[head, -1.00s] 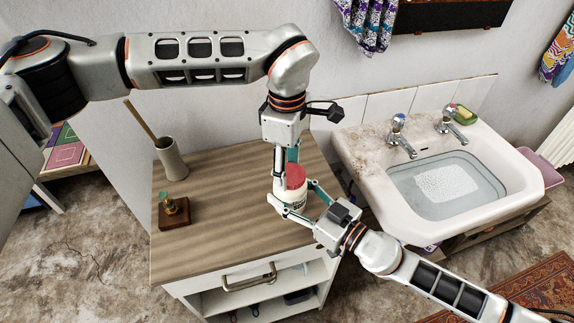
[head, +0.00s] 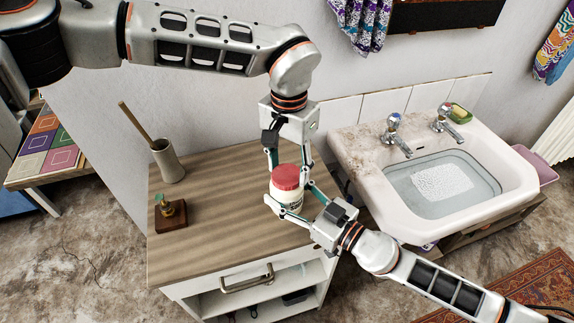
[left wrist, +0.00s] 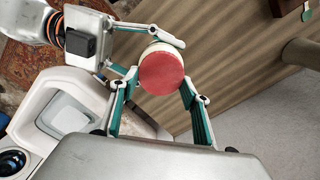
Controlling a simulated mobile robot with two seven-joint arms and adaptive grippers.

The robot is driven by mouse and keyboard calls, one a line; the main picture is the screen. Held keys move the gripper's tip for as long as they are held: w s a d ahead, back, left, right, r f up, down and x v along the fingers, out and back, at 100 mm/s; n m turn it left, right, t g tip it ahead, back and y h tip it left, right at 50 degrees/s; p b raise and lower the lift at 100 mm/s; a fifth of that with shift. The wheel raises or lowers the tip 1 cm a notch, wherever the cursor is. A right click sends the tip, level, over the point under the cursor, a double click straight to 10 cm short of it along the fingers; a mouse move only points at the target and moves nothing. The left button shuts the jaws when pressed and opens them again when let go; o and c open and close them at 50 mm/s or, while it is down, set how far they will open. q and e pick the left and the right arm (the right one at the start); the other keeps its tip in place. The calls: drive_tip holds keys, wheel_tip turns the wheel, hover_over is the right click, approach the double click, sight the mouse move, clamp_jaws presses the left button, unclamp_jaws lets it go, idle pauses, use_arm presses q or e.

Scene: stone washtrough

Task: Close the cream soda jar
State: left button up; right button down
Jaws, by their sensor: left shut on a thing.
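The cream soda jar (head: 287,198) is a white jar standing upright on the wooden cabinet top, with a label partly hidden by fingers. Its red lid (head: 286,176) sits on top; it also shows round from above in the left wrist view (left wrist: 161,72). My left gripper (head: 288,172) comes down from above, its fingers shut on the lid's sides. My right gripper (head: 289,200) comes in from the right, with a finger on either side of the jar's body, and appears shut on it. Whether the lid is fully seated cannot be told.
A white sink (head: 350,160) with two taps stands at right. The front of the cabinet top is clear.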

use_arm(q)
drive_tip(key=shift+d+m, duration=0.1)
drive_tip(key=shift+m, duration=0.7)
drive_tip(key=o, duration=0.7)
drive_tip(key=shift+c, duration=0.4)
